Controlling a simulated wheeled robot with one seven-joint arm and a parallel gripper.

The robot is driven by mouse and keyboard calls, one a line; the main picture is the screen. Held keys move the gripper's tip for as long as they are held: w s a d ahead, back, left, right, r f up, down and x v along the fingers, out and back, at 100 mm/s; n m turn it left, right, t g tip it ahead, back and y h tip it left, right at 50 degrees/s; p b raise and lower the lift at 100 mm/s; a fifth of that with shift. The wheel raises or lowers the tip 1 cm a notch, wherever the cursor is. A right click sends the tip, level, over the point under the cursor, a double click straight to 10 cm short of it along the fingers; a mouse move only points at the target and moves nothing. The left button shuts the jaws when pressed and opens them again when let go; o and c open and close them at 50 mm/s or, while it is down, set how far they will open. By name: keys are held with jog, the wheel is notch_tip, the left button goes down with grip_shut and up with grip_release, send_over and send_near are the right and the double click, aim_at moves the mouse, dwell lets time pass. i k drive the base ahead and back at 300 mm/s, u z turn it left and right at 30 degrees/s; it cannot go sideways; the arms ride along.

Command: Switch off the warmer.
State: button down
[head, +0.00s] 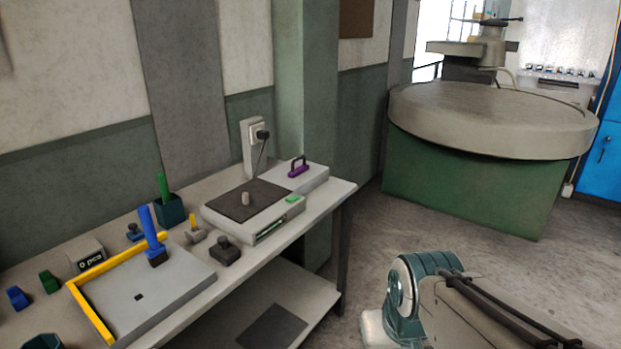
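The warmer (222,218) looks to be the low pale grey box near the right end of the bench. It has a dark top plate (262,191) with a small greyish-pink cylinder (245,199) standing on it. A green switch-like piece (292,199) sits on its front right corner; I cannot tell its position. A dark green-marked slot (271,226) shows on the front face. Behind it, a black plug (263,135) sits in a white wall box, with a cord running down towards the warmer. My arm shows at the lower right; my gripper is not in view.
A purple, dark-handled piece (298,170) rests on the pale block behind the warmer. Open floor separates the bench from a large round machine (490,120).

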aim_at(291, 199)
jog(key=u, duration=0.05)
jog(key=i, duration=1.4)
jog(key=u, duration=0.4)
